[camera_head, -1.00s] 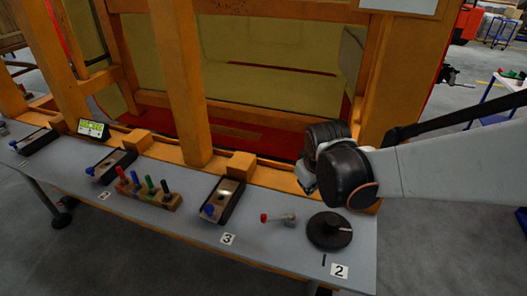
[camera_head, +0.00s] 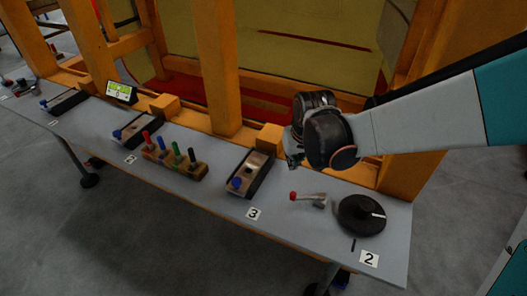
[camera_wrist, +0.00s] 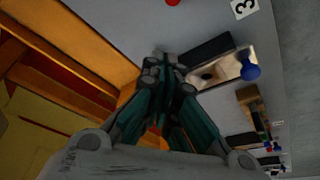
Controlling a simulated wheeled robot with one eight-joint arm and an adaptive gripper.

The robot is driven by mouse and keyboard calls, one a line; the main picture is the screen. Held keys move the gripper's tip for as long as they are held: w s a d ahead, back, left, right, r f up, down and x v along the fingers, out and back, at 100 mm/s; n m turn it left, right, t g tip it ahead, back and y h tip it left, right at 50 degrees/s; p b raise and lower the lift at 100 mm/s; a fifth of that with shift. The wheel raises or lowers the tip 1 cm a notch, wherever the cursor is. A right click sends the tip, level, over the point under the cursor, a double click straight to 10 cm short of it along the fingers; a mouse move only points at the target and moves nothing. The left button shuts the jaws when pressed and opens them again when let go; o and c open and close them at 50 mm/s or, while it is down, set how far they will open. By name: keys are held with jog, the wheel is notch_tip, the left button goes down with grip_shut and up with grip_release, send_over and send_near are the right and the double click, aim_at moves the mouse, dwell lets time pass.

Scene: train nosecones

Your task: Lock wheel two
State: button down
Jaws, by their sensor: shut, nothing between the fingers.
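Wheel two (camera_head: 360,217) is a black round disc on the grey bench, beside the label "2" (camera_head: 369,259). A white mark on its top points right, and a short dark line (camera_head: 353,245) lies on the bench in front of it. My gripper (camera_head: 292,162) is above the bench, up and left of the wheel and apart from it. In the wrist view my gripper (camera_wrist: 165,60) has its fingers together, with nothing held. The wheel is outside the wrist view.
A red-knobbed lever (camera_head: 308,198) stands left of the wheel. Box three (camera_head: 252,174) with a blue knob is below and left of my gripper. A wooden block with several coloured pegs (camera_head: 175,160) is further left. Orange frame posts (camera_head: 216,65) rise behind the bench.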

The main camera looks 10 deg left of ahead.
jog(key=b+x, duration=0.3)
jog(key=x, duration=0.7)
jog(key=shift+w+a+f, duration=0.1)
jog(key=shift+a+f, duration=0.05)
jog(key=shift+f, duration=0.1)
jog(key=s, duration=0.1)
jog(key=s+d, duration=0.1)
jog(key=s, duration=0.1)
jog(key=shift+s+r, duration=0.1)
jog(key=shift+r, duration=0.15)
jog(key=shift+s+d, duration=0.2)
jog(key=shift+s, duration=0.15)
